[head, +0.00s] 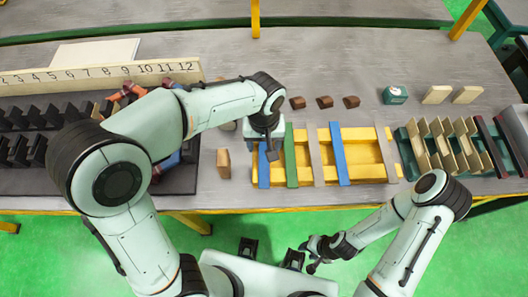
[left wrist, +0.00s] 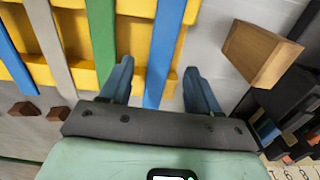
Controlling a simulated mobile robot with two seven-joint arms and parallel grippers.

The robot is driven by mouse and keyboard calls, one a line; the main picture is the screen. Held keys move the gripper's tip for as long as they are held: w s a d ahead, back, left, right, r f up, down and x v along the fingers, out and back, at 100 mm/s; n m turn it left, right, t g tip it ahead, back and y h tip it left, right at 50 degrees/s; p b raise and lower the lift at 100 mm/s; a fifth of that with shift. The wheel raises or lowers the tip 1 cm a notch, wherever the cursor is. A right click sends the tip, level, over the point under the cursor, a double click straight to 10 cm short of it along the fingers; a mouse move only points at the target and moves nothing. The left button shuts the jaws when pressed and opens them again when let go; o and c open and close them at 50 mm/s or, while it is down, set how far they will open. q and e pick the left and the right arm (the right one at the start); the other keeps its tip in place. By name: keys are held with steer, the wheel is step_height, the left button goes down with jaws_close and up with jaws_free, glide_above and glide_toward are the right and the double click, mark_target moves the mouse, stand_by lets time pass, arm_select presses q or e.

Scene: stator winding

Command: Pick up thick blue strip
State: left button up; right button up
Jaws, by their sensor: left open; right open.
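A yellow tray (head: 364,173) on the table holds upright-running strips. One blue strip (head: 264,172) lies at its left end, and another blue strip (head: 340,158) lies near its middle. I cannot tell surely which is thicker. My left gripper (head: 271,152) is over the left blue strip, pointing down. In the left wrist view the open fingers (left wrist: 160,82) stand on either side of that blue strip (left wrist: 165,48), apart from it. My right gripper (head: 313,266) is open and empty, in front of the table's edge over the green floor.
A green strip (head: 290,152) lies close right of the left blue strip, then a grey strip (head: 315,152). A wooden block (head: 223,163) stands left of the tray. Several brown pieces (head: 324,102) lie behind it. A dark green rack (head: 408,152) with wooden pieces is at right.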

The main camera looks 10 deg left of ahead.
mark_target(264, 154)
arm_select(q)
step_height(264, 154, down, 3)
steer(key=shift+r, duration=0.2)
jaws_close()
steer(key=shift+r, duration=0.1)
